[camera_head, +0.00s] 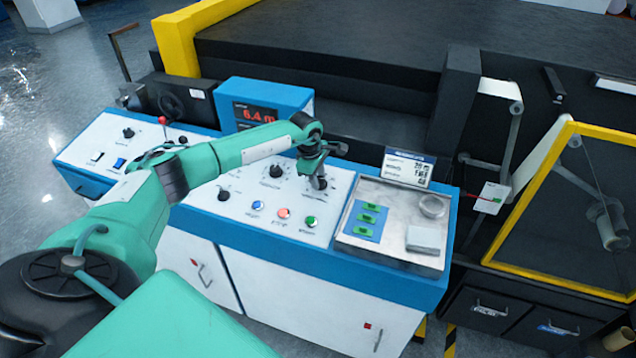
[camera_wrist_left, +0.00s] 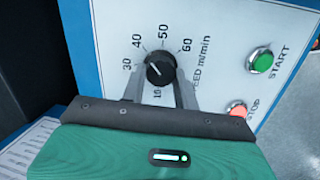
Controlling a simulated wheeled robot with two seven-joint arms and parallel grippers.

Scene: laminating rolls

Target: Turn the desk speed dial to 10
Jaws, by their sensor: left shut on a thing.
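The speed dial (camera_wrist_left: 160,69) is a black round knob on the white desk panel, in the left wrist view. Its printed scale shows 30, 40, 50 and 60, with "SPEED m/min" partly hidden. A pale pointer mark shows on the knob's upper left side, roughly towards 30 to 40; its exact reading is hard to tell. My left gripper (camera_wrist_left: 160,82) is shut on the dial, one finger on each side. In the head view my left gripper (camera_head: 317,176) reaches down to the panel's right part and mostly hides the dial. My right gripper is not in view.
A green START button (camera_wrist_left: 261,60) and a red STOP button (camera_wrist_left: 237,108) sit right of the dial. A red display (camera_head: 256,114) on the blue box reads about 6.4 m. A metal tray (camera_head: 390,250) and a small sign (camera_head: 408,168) stand right of the panel.

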